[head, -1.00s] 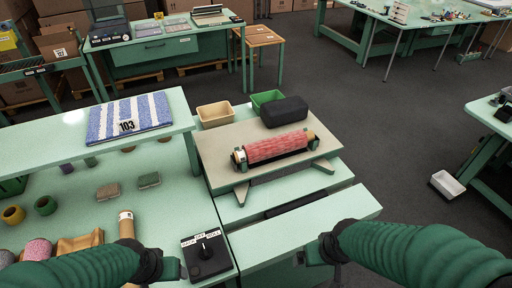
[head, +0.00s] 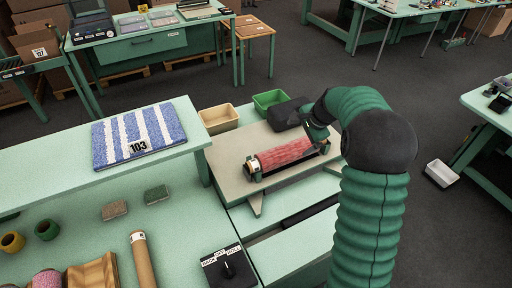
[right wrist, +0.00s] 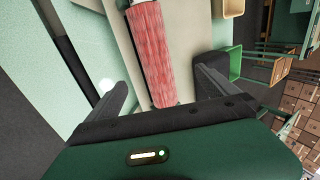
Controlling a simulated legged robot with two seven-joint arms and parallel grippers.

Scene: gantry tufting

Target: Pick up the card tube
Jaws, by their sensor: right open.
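A brown card tube (head: 143,262) with a white label near its far end is on the green table at the lower left of the head view; its near end is cut off by the frame. A red fuzzy roll (head: 284,154) rests in dark end supports on a beige stand. My right gripper (head: 318,138) is at the right end of this roll, away from the card tube. In the right wrist view my right gripper (right wrist: 160,82) is open, with the end of the red roll (right wrist: 152,60) showing between its fingers. My left gripper is out of view.
A black switch box (head: 228,268) is right of the card tube. A blue-striped mat (head: 138,137) lies on the raised shelf. A beige bin (head: 218,118) and a green bin (head: 269,101) stand behind the stand.

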